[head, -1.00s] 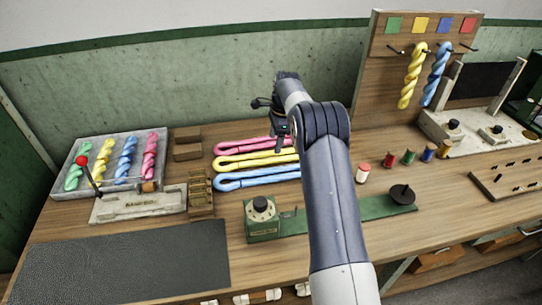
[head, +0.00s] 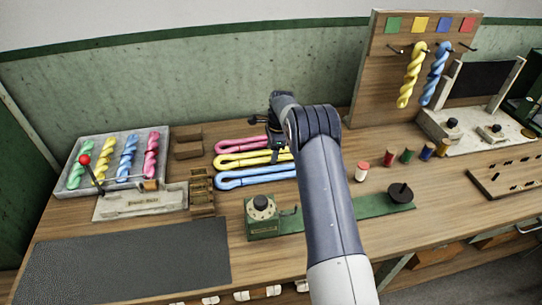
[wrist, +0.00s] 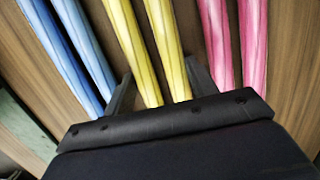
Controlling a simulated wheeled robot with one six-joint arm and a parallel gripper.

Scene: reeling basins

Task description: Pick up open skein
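Three open looped skeins lie side by side on the wooden table: pink (head: 232,145), yellow (head: 232,160) and blue (head: 235,181). My gripper (head: 276,152) is over their right part and hides the right ends of the pink and yellow ones. In the wrist view my gripper (wrist: 160,84) is open, one finger on each side of the two strands of the yellow skein (wrist: 128,35). The blue skein (wrist: 75,50) is outside the left finger and the pink skein (wrist: 252,40) outside the right one. I cannot tell how far the fingertips are above the table.
A grey tray (head: 64,190) of twisted skeins stands at the left. A green winder (head: 262,228) stands in front of the loops, and several thread spools (head: 407,155) to the right. A peg board (head: 377,85) with hanging skeins rises behind. A dark mat (head: 120,265) lies bare at front left.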

